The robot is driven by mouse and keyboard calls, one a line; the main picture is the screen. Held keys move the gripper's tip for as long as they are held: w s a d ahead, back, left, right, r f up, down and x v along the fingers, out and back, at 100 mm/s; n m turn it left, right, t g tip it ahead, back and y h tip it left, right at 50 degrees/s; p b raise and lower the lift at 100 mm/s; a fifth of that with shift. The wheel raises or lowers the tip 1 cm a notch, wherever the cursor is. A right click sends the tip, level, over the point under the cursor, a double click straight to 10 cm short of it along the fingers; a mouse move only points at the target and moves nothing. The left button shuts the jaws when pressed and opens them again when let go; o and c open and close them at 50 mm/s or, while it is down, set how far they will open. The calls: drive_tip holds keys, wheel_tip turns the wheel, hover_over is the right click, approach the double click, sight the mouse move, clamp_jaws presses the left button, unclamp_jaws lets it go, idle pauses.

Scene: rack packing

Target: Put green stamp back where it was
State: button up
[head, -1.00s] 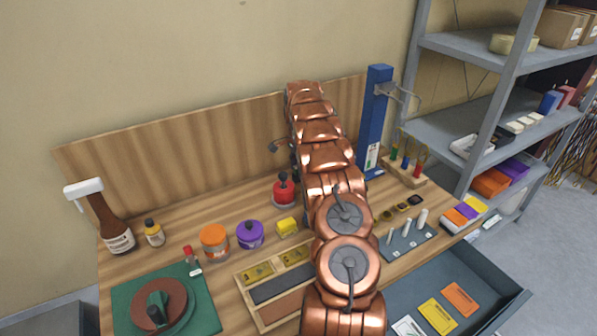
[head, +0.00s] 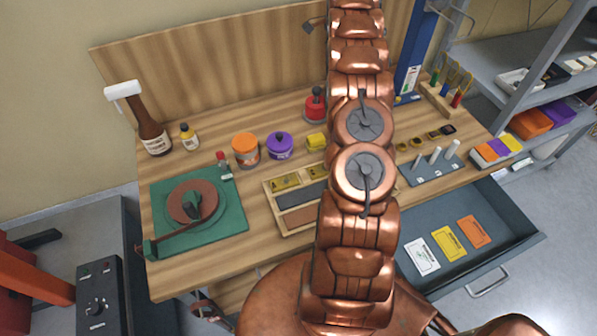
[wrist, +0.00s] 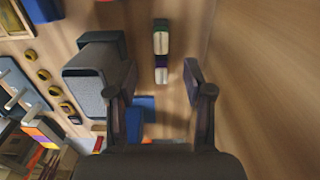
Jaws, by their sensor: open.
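My gripper (wrist: 161,78) shows in the wrist view, with its two fingers apart and nothing clearly held between them. Just beyond the gap lies a short row of small pieces (wrist: 161,45) with green, pale and purple parts; the green part may be the green stamp, but I cannot tell. A grey block with a dark green edge (wrist: 92,70) is left of the fingers. In the head view my arm hides my gripper and part of the bench.
A blue post (head: 412,50) stands right of my arm, near a tool rack (head: 437,98). A grey peg plate (head: 420,176) is at the bench's right. An open drawer (head: 425,290) holds white, yellow and orange cards. Jars and bottles stand left.

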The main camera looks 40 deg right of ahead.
drive_tip(key=s+a+r+n, duration=0.3)
drive_tip(key=a+r, duration=0.1)
drive_tip(key=a, duration=0.6)
drive_tip(key=s+a+r+n+g, duration=0.1)
drive_tip(key=s+a+r+n, duration=0.25)
drive_tip(key=a, duration=0.65)
drive_tip(key=s+a+r+n, duration=0.3)
drive_tip(key=a+r+n, duration=0.1)
drive_tip(key=a, duration=0.6)
drive_tip(key=s+a+f+n, duration=0.2)
drive_tip(key=s+a+n, duration=0.3)
drive_tip(key=s, duration=0.9)
drive_tip(key=s+a+f+n, duration=0.3)
drive_tip(key=s+a+n, duration=0.2)
drive_tip(key=s+a, duration=0.6)
drive_tip(key=s, duration=0.3)
drive_tip(key=shift+s+a+n+g, duration=0.15)
drive_tip(key=shift+a+n+g, duration=0.2)
drive_tip(key=shift+a+g, duration=0.05)
